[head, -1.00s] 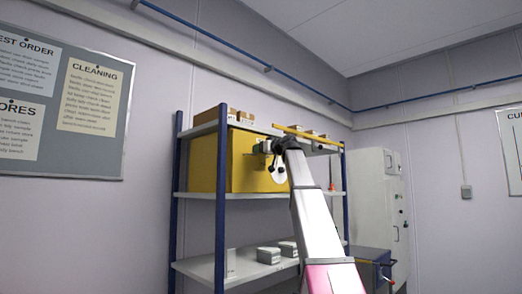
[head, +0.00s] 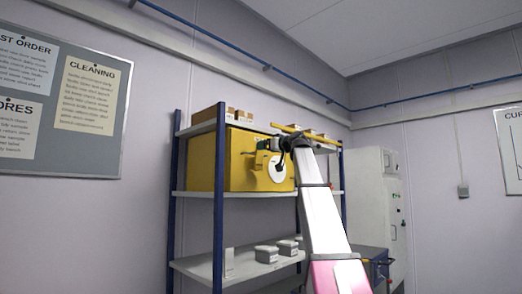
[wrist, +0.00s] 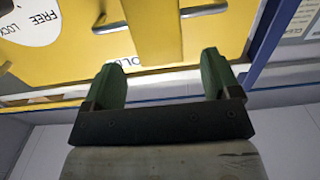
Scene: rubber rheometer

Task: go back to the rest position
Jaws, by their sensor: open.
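My gripper (wrist: 161,75) is open, with two green fingers spread apart and nothing between them in the wrist view. Beyond the fingers is the front of a yellow box (wrist: 85,30) with a metal handle (wrist: 130,24) and a white label reading FREE (wrist: 32,20). In the head view the yellow box (head: 208,162) stands on the shelf rack, with a white disc (head: 277,172) on its front. My arm reaches up in front of the rack, and its end is near the upper right of the box.
The blue-post shelf rack (head: 219,220) holds cartons (head: 238,114) on top and grey blocks (head: 267,254) on a lower shelf. A pale cabinet (head: 372,190) stands to the right. A notice board (head: 122,150) hangs at left.

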